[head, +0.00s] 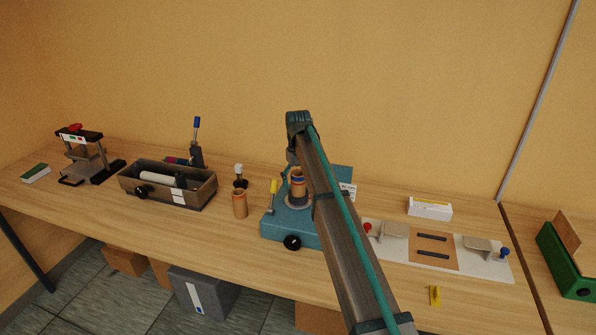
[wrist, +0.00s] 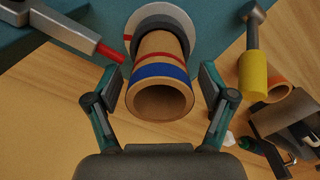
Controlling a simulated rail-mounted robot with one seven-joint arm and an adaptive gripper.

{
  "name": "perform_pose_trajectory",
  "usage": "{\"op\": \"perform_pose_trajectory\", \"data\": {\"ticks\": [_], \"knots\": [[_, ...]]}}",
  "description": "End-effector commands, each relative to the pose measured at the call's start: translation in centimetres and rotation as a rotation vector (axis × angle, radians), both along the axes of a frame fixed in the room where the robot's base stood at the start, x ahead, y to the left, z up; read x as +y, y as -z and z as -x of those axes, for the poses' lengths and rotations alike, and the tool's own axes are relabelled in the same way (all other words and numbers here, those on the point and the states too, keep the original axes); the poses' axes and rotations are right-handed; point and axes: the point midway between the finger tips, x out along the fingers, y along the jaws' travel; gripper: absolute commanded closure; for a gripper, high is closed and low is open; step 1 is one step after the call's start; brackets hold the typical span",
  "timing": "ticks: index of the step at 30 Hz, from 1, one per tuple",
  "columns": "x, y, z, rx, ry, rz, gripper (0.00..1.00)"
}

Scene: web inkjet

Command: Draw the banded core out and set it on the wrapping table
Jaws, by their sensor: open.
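The banded core (head: 298,186) is a brown cardboard tube with a blue and a red band. It stands on the grey round seat of a teal machine (head: 277,227). In the wrist view the core (wrist: 160,85) has its open end toward me, and its far end meets a grey and white disc. My gripper (wrist: 160,78) is open, with one finger on each side of the core and gaps showing. In the head view my arm partly hides the machine and gripper. A white board with a brown mat (head: 455,245) lies to the right; it may be the wrapping table.
A yellow-handled lever (wrist: 252,75) stands close right of my gripper, and a red-tipped grey part (wrist: 75,35) is close left. A plain core (head: 240,204) stands left of the machine. A grey tray (head: 205,190) and white box (head: 429,208) are also on the bench.

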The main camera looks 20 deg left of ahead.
Motion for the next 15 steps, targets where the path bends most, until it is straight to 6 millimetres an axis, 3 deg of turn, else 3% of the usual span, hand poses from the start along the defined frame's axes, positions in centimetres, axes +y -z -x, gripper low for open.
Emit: {"op": "perform_pose_trajectory", "data": {"ticks": [11, 15], "knots": [[-0.01, 0.43, -0.01, -0.001, 0.000, -0.001, 0.18], [0.01, 0.42, -0.01, -0.001, 0.000, -0.001, 0.41]]}}
